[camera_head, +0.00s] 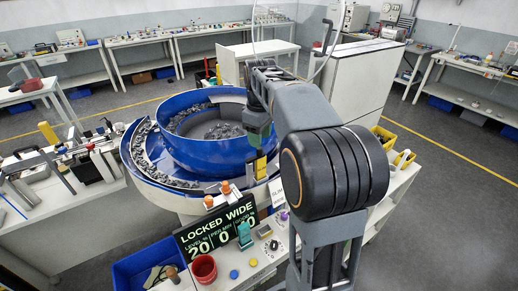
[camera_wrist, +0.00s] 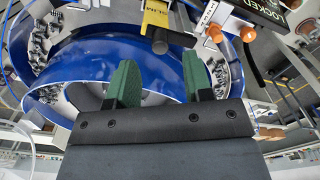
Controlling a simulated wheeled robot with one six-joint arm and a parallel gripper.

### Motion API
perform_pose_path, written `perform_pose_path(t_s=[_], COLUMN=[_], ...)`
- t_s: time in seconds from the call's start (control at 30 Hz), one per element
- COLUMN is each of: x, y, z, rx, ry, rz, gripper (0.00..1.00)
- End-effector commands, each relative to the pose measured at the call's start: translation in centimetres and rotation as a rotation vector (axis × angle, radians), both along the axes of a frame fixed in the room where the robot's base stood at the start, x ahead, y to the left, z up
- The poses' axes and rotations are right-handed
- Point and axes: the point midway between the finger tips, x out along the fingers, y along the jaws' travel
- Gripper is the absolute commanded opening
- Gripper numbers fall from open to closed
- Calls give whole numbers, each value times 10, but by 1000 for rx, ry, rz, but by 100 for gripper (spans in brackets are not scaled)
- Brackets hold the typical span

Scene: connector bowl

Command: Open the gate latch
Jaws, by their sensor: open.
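The blue feeder bowl (camera_head: 205,122) holds many small grey connectors and also fills much of the wrist view (camera_wrist: 155,50). A yellow and black labelled piece (camera_head: 260,167) stands at the bowl's front right edge. In the wrist view this piece (camera_wrist: 157,18) shows at the top, with a round dark end pointing toward the fingers. It may be the gate latch; I cannot tell for sure. My gripper (camera_head: 258,136) has green fingers and is above the right side of the bowl. In the wrist view my gripper (camera_wrist: 160,74) is open, with nothing between the fingers.
A sign (camera_head: 217,228) in front of the bowl reads "LOCKED WIDE". Orange-topped knobs (camera_head: 225,187) stand between sign and bowl. A white cabinet (camera_head: 350,82) stands behind my arm.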

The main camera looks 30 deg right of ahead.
Motion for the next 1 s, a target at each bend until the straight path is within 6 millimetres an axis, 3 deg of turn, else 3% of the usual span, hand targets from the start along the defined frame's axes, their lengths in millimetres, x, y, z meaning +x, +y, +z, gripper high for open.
perform_pose_path(t_s=[0.13, 0.33, 0.77, 1.0], x=[-1, 0, 0, 0], y=[0, 0, 0, 0], z=[-23, -42, -49, -49], rx=[1, 0, 0, 0], ry=[3, 0, -1, -1], rz=[0, 0, -1, -1], gripper=[46, 46, 46, 25])
